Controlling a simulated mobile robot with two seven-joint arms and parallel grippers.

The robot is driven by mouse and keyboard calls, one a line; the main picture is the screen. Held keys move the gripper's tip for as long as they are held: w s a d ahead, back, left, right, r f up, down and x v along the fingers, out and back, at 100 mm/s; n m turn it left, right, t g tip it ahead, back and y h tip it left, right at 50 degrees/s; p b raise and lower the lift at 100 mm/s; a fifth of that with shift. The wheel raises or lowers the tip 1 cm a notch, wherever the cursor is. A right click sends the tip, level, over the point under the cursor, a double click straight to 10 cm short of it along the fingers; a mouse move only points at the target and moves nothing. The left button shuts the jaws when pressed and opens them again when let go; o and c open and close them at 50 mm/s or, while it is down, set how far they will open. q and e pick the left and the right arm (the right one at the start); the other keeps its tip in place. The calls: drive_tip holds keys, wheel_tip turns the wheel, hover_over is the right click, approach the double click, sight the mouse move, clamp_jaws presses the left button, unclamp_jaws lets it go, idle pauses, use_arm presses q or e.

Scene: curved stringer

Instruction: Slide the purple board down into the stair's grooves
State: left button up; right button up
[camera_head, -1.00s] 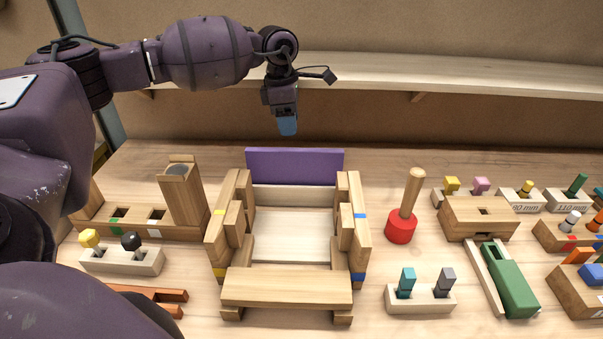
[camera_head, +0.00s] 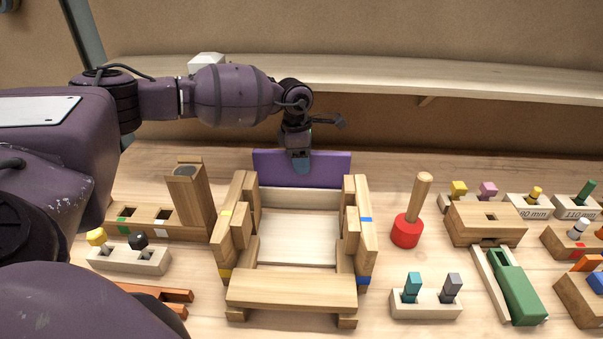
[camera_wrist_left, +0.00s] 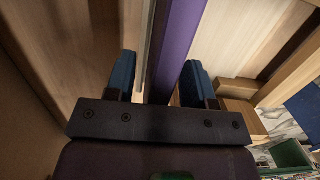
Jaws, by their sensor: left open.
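The purple board (camera_head: 327,168) stands upright along the back end of the wooden stair frame (camera_head: 290,290). My left gripper (camera_head: 300,164) is over the board's top edge, near its middle, pointing down. In the left wrist view the board (camera_wrist_left: 178,40) runs between the two blue fingertips (camera_wrist_left: 158,85) of the left gripper, which are apart. A gap shows at least on the left side of the board. The board's lower edge is hidden behind the frame's back crosspiece, so I cannot tell how deep it sits in the grooves. My right gripper is not in view.
A red-based wooden mallet (camera_head: 408,228) stands right of the frame. A wooden block with a tall post (camera_head: 188,200) stands to the left. Peg blocks (camera_head: 427,303) and a green piece (camera_head: 518,290) crowd the right. A shelf (camera_head: 400,82) runs behind.

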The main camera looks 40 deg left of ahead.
use_arm(q)
drive_tip(key=shift+f, duration=0.15)
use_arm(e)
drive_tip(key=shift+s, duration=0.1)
use_arm(q)
clamp_jaws()
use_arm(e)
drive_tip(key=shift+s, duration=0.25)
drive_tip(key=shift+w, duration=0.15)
